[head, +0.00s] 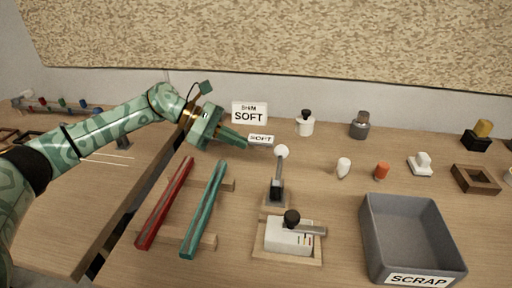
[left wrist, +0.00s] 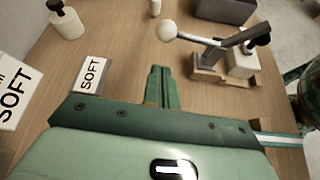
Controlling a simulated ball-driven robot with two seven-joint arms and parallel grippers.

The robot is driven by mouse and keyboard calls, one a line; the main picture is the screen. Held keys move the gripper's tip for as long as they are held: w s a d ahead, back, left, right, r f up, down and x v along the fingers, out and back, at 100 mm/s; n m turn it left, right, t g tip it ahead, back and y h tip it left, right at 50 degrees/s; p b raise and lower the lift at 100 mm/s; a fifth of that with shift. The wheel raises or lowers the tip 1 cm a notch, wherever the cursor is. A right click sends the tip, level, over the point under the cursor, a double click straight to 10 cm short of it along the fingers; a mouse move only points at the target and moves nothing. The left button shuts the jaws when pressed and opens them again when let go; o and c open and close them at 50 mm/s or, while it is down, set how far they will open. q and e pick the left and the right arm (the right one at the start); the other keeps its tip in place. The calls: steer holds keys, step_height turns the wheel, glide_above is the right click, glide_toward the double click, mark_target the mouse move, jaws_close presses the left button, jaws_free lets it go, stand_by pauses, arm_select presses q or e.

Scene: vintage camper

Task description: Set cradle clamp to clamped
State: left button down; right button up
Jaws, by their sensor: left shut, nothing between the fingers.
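The clamp (head: 277,193) has a dark base and a grey lever that stands nearly upright, topped by a white ball knob (head: 282,151). It stands at the back of a wooden cradle (head: 288,257) that holds a white block with a black knob (head: 290,234). In the left wrist view the clamp lever (left wrist: 200,40) reaches left from the cradle to its white ball (left wrist: 167,31). My left gripper (head: 245,145) is shut and empty, left of the ball and apart from it. Its closed fingers also show in the left wrist view (left wrist: 160,82). My right gripper is not seen.
A red bar (head: 165,205) and a teal bar (head: 205,210) lie on wooden supports at left. A grey SCRAP bin (head: 375,235) stands at right. SOFT signs (head: 249,113) and small knobbed pieces (head: 305,124) stand behind. Bare tabletop lies between the clamp and the bin.

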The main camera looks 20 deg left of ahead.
mark_target(279, 169)
arm_select(q)
steer(key=b+x, duration=0.1)
steer(key=x, duration=0.8)
steer(key=shift+d+f, duration=0.1)
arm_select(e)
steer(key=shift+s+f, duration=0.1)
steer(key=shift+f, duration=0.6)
arm_select(q)
steer(key=shift+r, duration=0.35)
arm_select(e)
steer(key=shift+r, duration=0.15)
